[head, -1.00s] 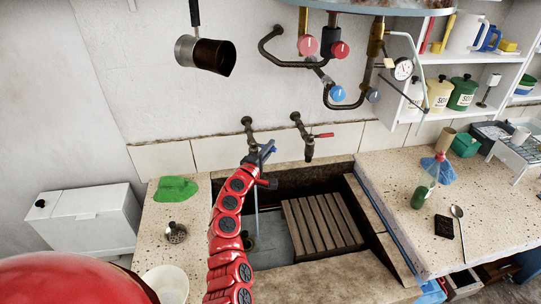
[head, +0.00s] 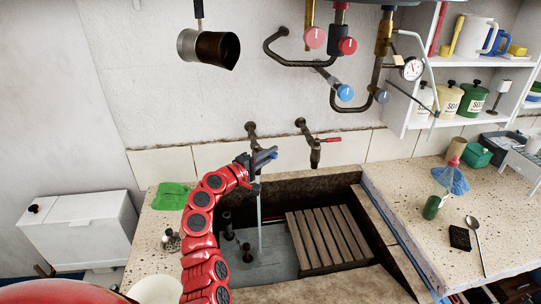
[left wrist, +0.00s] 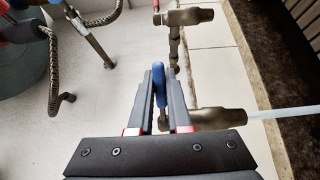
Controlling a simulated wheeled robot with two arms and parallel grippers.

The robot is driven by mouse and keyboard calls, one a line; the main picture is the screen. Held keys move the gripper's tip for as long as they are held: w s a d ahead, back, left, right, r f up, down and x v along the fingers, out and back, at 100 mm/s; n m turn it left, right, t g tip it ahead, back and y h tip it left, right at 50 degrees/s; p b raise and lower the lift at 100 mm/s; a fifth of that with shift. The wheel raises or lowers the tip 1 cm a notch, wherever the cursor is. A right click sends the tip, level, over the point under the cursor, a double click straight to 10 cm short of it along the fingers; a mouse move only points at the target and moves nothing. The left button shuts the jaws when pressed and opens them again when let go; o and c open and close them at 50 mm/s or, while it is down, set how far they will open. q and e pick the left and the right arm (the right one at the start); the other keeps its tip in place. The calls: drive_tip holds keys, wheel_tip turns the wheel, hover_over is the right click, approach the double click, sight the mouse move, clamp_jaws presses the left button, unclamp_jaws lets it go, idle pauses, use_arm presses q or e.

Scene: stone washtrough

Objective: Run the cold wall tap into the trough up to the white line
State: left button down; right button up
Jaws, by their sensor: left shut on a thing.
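The cold tap's blue lever (left wrist: 158,82) sits between the fingers of my left gripper (left wrist: 160,100), which is shut on it. In the head view my left gripper (head: 262,158) is at this tap, in front of the wall, and hides most of the tap body. The brass tap body (left wrist: 215,118) shows in the left wrist view. A thin water stream (head: 260,222) falls from it into the stone trough (head: 315,187). Greyish water (head: 275,268) appears to cover the trough floor. I cannot make out the white line. My right gripper is not in view.
A red-lever tap (head: 317,150) is right of the cold tap. A slatted wooden board (head: 325,240) lies in the trough, with a dark upright pipe (head: 227,226) at its left. A saucepan (head: 208,48) and heater pipes hang above. A bottle (head: 440,195) stands on the right counter.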

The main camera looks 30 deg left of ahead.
use_arm(q)
drive_tip(key=c, duration=0.9)
unclamp_jaws()
drive_tip(key=shift+o, duration=0.2)
drive_tip(key=shift+s, duration=0.1)
drive_tip(key=b+v, duration=0.3)
drive_tip(key=v, duration=1.4)
drive_tip(key=shift+b, duration=0.3)
drive_tip(key=shift+a+r, duration=0.1)
drive_tip(key=shift+a, duration=0.05)
